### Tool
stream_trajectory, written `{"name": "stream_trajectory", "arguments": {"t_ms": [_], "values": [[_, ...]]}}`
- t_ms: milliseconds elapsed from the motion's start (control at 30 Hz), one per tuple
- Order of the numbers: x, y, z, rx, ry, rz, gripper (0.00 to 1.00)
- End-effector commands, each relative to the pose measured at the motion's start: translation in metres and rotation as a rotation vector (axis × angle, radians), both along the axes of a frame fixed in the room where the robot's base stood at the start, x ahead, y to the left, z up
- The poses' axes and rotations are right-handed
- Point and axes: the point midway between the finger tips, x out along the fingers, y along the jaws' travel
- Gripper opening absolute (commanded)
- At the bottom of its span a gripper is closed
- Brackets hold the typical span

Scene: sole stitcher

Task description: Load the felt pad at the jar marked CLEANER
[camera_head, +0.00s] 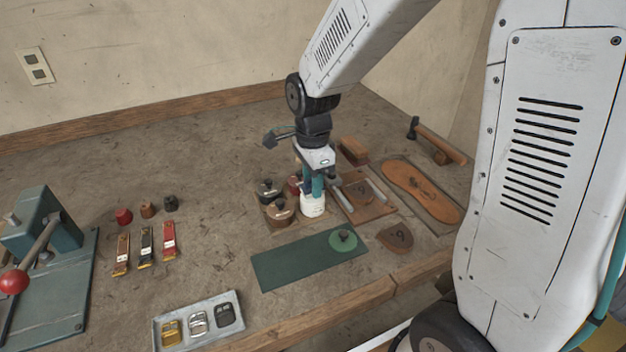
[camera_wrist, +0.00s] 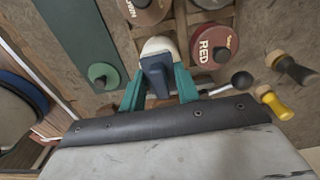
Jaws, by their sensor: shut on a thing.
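My gripper (camera_head: 313,188) points down over a white jar (camera_head: 312,207) at the front right of a cluster of jars. In the wrist view, its teal fingers are shut on a dark blue-grey block (camera_wrist: 157,76), which seems to be the felt pad's holder. The block stands over the white jar (camera_wrist: 160,46); its lower face is hidden, so I cannot tell whether it touches the jar's contents. No CLEANER marking is legible. A red jar marked RED (camera_wrist: 213,46) and a brown jar (camera_wrist: 146,10) stand close beside it.
A black-topped jar (camera_head: 267,189) is in the cluster. A green knobbed disc (camera_head: 343,240) lies on the green mat (camera_head: 292,268) in front. A tan sole (camera_head: 421,190) and a hammer (camera_head: 440,143) lie right. A buckle tray (camera_head: 199,343) is front left.

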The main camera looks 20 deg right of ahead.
Motion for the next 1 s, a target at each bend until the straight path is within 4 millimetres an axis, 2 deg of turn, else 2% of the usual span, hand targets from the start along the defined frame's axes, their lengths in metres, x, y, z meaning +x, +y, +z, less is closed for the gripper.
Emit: {"name": "stream_trajectory", "arguments": {"t_ms": [1000], "values": [[0.0,0.0002,-0.0097,0.0,0.0,0.0,0.14]]}}
